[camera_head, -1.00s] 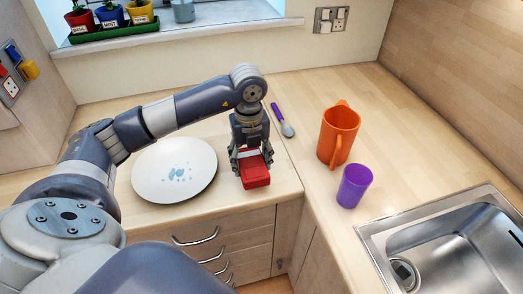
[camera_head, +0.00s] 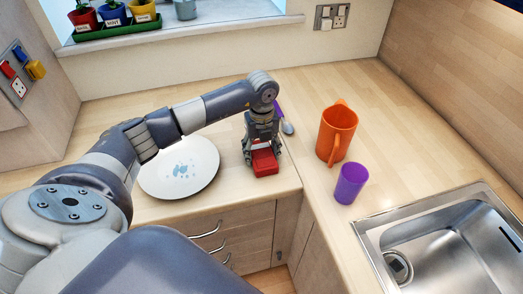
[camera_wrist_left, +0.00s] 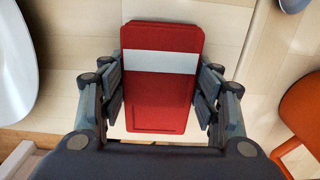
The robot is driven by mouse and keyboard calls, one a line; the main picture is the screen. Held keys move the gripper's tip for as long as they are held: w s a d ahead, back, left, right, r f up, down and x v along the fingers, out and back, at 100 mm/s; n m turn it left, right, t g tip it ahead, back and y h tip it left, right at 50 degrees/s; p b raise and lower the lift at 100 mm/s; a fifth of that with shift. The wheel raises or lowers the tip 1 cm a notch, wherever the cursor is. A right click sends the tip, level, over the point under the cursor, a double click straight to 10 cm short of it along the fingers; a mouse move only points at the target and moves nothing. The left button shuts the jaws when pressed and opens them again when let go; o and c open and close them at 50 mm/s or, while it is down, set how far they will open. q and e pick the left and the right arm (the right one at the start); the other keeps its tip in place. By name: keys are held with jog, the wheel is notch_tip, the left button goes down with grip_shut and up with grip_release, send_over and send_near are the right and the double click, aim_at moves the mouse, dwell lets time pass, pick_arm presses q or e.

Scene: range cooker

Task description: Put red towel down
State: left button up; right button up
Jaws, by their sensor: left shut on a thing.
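The red towel (camera_head: 264,163) is a small folded red block near the front edge of the wooden counter. My left gripper (camera_head: 261,147) points down over it and is shut on it. In the left wrist view, the towel (camera_wrist_left: 160,100) with a pale band across it sits between the two fingers (camera_wrist_left: 162,92). I cannot tell whether the towel touches the counter. My right gripper is not in view.
A white plate (camera_head: 160,185) with blue marks lies left of the towel. An orange pitcher (camera_head: 338,130), a purple cup (camera_head: 350,183) and a spoon (camera_head: 288,128) are to the right. The steel sink (camera_head: 450,245) is at the right front. Counter (camera_head: 300,150) is bare between towel and pitcher.

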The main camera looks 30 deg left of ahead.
aim_at(261, 152)
pick_arm(q)
jog(key=shift+f, duration=0.1)
jog(key=o, duration=0.9)
jog(key=shift+o, duration=0.2)
jog(key=shift+r, duration=0.5)
notch_tip(261, 152, up, 11)
jog(key=b, duration=0.3)
jog(key=shift+r+b, duration=0.15)
jog(key=shift+b, duration=0.15)
